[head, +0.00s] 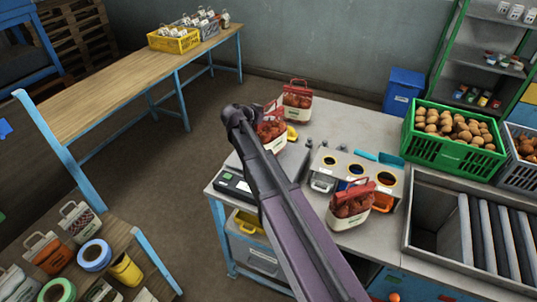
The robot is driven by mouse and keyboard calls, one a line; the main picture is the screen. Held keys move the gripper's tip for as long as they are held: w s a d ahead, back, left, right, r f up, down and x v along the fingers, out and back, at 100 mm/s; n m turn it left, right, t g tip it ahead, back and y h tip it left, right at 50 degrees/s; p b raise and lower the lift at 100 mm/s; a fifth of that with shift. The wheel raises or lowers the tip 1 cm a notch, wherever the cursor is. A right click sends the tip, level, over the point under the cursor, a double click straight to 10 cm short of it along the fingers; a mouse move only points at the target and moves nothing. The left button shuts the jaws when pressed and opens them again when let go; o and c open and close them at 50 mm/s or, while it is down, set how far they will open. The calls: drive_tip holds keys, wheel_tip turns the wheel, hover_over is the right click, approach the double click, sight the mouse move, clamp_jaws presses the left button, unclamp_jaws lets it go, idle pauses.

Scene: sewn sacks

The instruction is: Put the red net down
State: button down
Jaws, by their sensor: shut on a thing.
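A red net (272,131) of reddish-brown produce with a white label band hangs or stands beside the dark end of my arm, above the grey bench by the scale. My gripper (257,116) is shut on it near its top; the arm hides part of the gripper and the net's left side. I cannot tell whether the net's base touches anything. A second red net (297,98) stands upright at the bench's back edge. A third red net (350,204) stands at the front, right of my arm.
The grey bench (330,125) also holds a scale (234,184), a unit with round openings (357,168), a green crate (455,137) of brown produce and a roller section (480,232). A blue bin (403,90) stands behind. A wooden table (130,85) is at left.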

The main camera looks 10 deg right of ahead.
idle(0.4)
drive_tip(key=s+d+r+p, duration=0.1)
drive_tip(key=s+r, duration=0.1)
drive_tip(key=s, duration=0.5)
drive_tip(key=s+d+r+m+p, duration=0.1)
drive_tip(key=s+p, duration=0.1)
drive_tip(key=s, duration=0.6)
drive_tip(key=shift+s+d+r+g+h+p, duration=0.15)
drive_tip(key=shift+s+r+g+h+p, duration=0.15)
drive_tip(key=shift+r+h, duration=0.1)
drive_tip(key=shift+w, duration=0.15)
drive_tip(key=w+a, duration=0.1)
drive_tip(key=w, duration=0.3)
drive_tip(key=w+f+b, duration=0.1)
drive_tip(key=w, duration=0.4)
drive_tip(key=w+a, duration=0.1)
drive_tip(key=w, duration=0.4)
drive_tip(key=shift+w+a+f, duration=0.15)
drive_tip(key=shift+a+f, duration=0.1)
drive_tip(key=shift+a, duration=0.05)
drive_tip(key=shift+w, duration=0.1)
